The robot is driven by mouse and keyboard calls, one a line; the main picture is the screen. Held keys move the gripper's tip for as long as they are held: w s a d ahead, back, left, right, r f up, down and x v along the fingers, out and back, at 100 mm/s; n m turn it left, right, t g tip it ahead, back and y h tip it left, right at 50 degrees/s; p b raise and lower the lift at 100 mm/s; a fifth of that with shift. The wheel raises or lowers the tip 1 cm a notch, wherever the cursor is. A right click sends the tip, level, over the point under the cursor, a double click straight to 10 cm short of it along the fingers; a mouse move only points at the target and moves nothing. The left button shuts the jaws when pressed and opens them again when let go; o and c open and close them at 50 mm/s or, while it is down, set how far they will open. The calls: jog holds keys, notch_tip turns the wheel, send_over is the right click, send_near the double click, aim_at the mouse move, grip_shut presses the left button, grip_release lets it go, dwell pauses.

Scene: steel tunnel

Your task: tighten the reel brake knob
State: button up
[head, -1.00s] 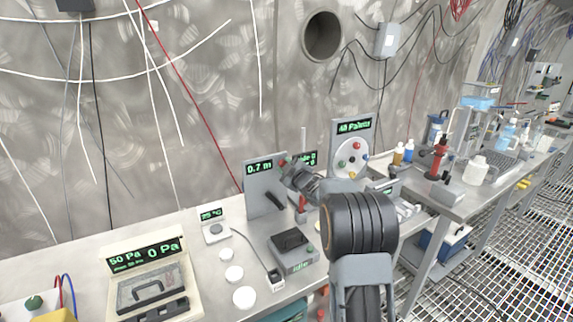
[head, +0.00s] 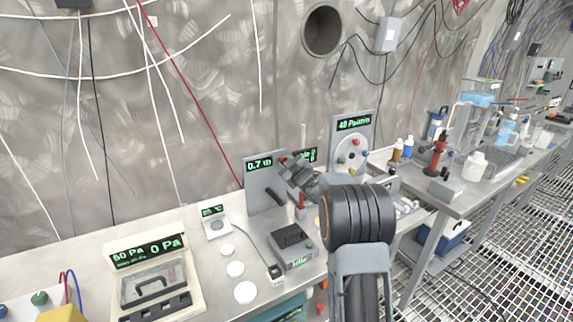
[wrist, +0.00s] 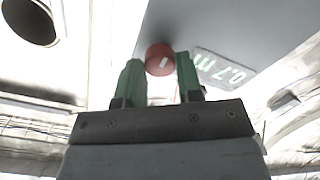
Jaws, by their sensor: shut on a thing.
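The reel panel (head: 262,200) is a grey upright plate on the bench in the head view, with a green "0.7 m" display (head: 259,164) and a black handle (head: 271,190). A red round knob (wrist: 160,58) with a pale mark sits at the panel's edge in the wrist view. The green fingers of my gripper (wrist: 160,80) stand on either side of the knob and are shut on it. In the head view my gripper (head: 288,164) reaches the panel's upper right, and mostly hides the knob.
A panel with a round dial (head: 350,153) stands to the right, with a smaller display partly hidden behind my gripper. A grey box (head: 291,245), white discs (head: 235,269) and a pressure case (head: 152,275) are on the bench. A red post (head: 300,200) stands close under my wrist.

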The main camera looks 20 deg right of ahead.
jog(key=o, duration=0.9)
jog(key=s, duration=0.4)
jog(key=s+d+b, duration=0.1)
jog(key=s, duration=0.8)
jog(key=shift+s+d, duration=0.3)
jog(key=shift+s, duration=0.1)
